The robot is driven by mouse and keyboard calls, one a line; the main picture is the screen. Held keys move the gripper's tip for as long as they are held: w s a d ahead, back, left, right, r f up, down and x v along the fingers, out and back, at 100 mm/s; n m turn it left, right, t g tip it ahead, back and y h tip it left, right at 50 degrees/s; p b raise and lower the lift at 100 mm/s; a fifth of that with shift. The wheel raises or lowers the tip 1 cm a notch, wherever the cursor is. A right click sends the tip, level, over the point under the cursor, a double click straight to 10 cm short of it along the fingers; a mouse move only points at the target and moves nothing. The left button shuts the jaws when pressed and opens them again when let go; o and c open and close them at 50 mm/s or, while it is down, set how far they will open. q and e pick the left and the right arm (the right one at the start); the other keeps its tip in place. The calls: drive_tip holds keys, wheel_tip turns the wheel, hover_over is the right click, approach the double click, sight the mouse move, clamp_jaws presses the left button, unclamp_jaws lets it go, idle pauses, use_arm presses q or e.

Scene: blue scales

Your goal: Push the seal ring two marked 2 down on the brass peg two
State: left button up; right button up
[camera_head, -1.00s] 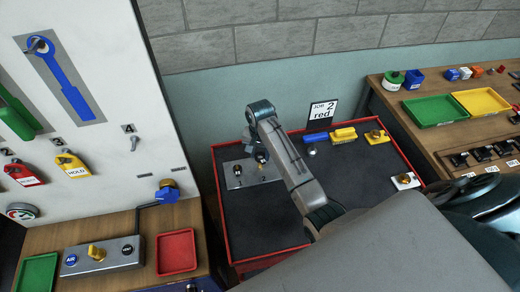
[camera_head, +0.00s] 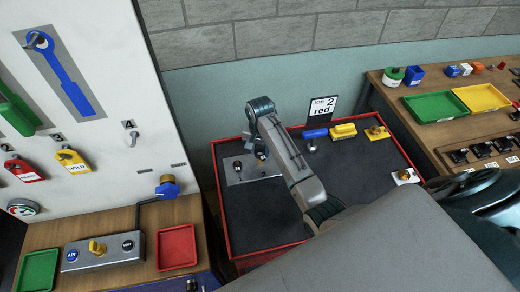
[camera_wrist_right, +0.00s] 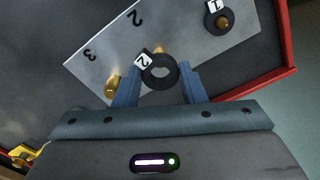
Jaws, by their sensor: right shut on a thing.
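The seal ring two (camera_wrist_right: 160,72), a black ring with a white tag marked 2, sits between the two fingers of my right gripper (camera_wrist_right: 160,82) in the right wrist view. The gripper is shut on it. The brass peg two (camera_wrist_right: 158,50) shows just past the ring's far edge, near the plate's printed 2, partly hidden. I cannot tell whether the ring is around the peg. In the head view my right gripper (camera_head: 256,150) is over the grey peg plate (camera_head: 236,180). My left gripper is not in view.
Peg one carries a black ring marked 1 (camera_wrist_right: 218,22). A bare brass peg (camera_wrist_right: 112,86) stands near the printed 3. The red-rimmed dark tray (camera_head: 262,222) has free room in front.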

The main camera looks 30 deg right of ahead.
drive_tip(key=shift+f+b, duration=0.65)
drive_tip(key=shift+f, duration=1.55)
idle(0.6)
drive_tip(key=o, duration=1)
wheel_tip(320, 180, up, 8)
drive_tip(key=b, duration=0.2)
drive_tip(key=shift+b, duration=0.35)
drive_tip(key=shift+r+p, duration=0.55)
drive_tip(key=shift+r, duration=0.9)
